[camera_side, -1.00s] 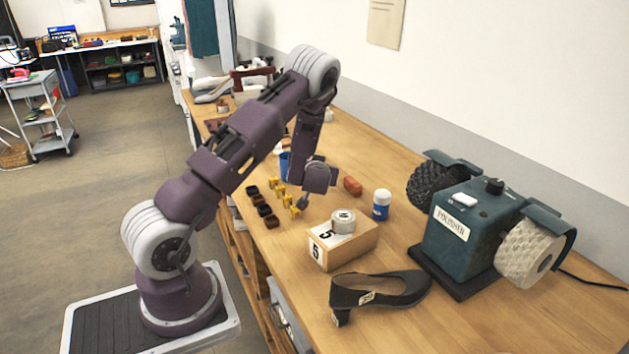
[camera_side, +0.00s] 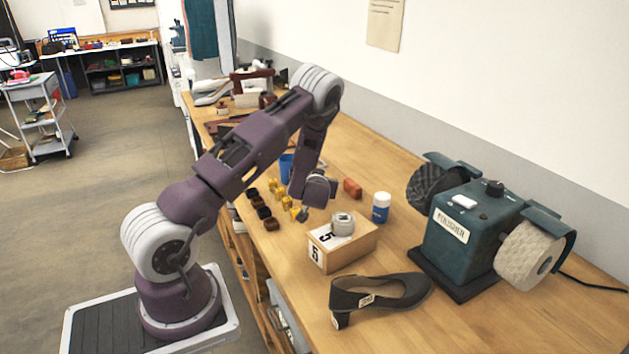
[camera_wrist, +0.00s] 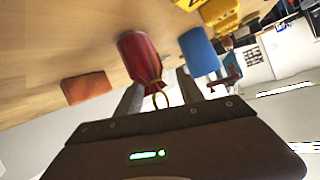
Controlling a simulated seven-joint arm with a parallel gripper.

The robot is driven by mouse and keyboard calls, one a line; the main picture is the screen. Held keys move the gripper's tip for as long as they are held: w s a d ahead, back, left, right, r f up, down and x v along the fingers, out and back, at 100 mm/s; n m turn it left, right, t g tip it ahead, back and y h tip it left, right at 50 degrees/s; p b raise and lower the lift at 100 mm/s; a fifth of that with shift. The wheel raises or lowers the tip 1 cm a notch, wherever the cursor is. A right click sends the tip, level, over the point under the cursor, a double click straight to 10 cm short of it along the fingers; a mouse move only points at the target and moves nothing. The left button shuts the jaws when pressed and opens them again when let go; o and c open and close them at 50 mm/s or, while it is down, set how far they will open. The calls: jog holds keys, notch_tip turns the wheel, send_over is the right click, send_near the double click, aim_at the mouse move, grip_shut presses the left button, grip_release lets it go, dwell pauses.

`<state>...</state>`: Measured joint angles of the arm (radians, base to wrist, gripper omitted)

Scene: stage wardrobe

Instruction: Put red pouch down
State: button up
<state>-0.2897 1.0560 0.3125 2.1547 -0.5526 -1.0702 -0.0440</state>
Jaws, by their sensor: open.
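My gripper (camera_wrist: 157,84) is open, with one finger on each side of the pouch's neck. The pouch's wide end points at the wooden tabletop (camera_wrist: 60,48); I cannot tell whether it touches. In the side view my gripper (camera_side: 303,213) is low over the bench, just behind the numbered wooden box (camera_side: 348,250). The pouch cannot be made out there.
A blue cup (camera_wrist: 200,52) stands close beside the pouch. An orange-brown block (camera_wrist: 87,88) lies on the other side. Yellow and dark small pieces (camera_side: 262,210) line the bench's left. A blue-and-white bottle (camera_side: 381,207), black shoe (camera_side: 378,296) and polisher (camera_side: 465,232) are to the right.

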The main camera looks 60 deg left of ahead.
jog(key=d+r+h, duration=0.1)
jog(key=d+r, duration=0.2)
jog(key=d, duration=0.3)
jog(key=s+d+r+h, duration=0.1)
jog(key=d+r+h, duration=0.1)
jog(key=d, duration=0.5)
jog(key=d+r+t+h, duration=0.1)
jog(key=d+r+h, duration=0.1)
jog(key=d+r, duration=0.2)
jog(key=shift+s+d, duration=0.2)
jog(key=shift+d, duration=1.05)
jog(key=s+d+r+m+h, duration=0.3)
jog(key=s+d+r+h, duration=0.1)
jog(key=s+d+r, duration=0.3)
jog(key=s+d+r+m+h, duration=0.3)
jog(key=s+d+r, duration=0.3)
jog(key=d, duration=0.5)
jog(key=shift+s+d+r+m+h, duration=0.35)
jog(key=shift+s+m+h, duration=0.1)
jog(key=shift+m, duration=0.35)
jog(key=shift+o, duration=0.9)
jog(key=s+m+g, duration=0.1)
jog(key=s+m, duration=0.1)
jog(key=s, duration=0.9)
jog(key=shift+r+m+y, duration=0.2)
jog(key=shift+m+y, duration=0.1)
jog(key=shift+y, duration=0.05)
jog(key=shift+w, duration=0.1)
